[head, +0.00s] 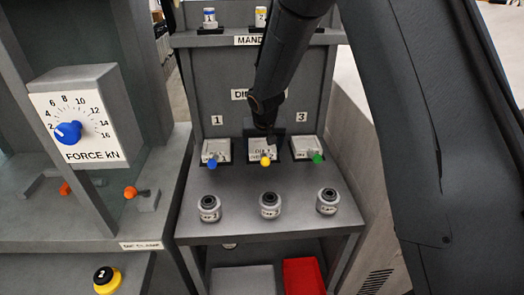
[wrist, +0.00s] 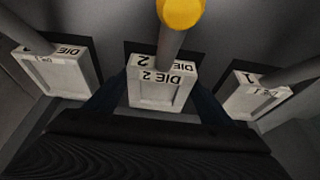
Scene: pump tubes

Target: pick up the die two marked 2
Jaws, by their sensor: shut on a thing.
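Die two is a pale block with a yellow ball-ended handle. It is in the middle of the die row in the head view (head: 257,146). In the wrist view its "DIE 2" label faces me (wrist: 160,88), with the yellow ball at the top. My gripper (head: 265,138) reaches down from above at the die's rear edge. In the wrist view its dark fingers lie on both sides of the block, and it is shut on die two. The die is at its place in the row; I cannot tell whether it is raised at all.
Die one, with a blue ball (head: 212,163), is to the left and die three, with a green ball (head: 317,158), to the right, both close by. Several grey cylinders (head: 270,206) stand in front. A red bin (head: 303,277) is below. The force dial box (head: 78,115) is left.

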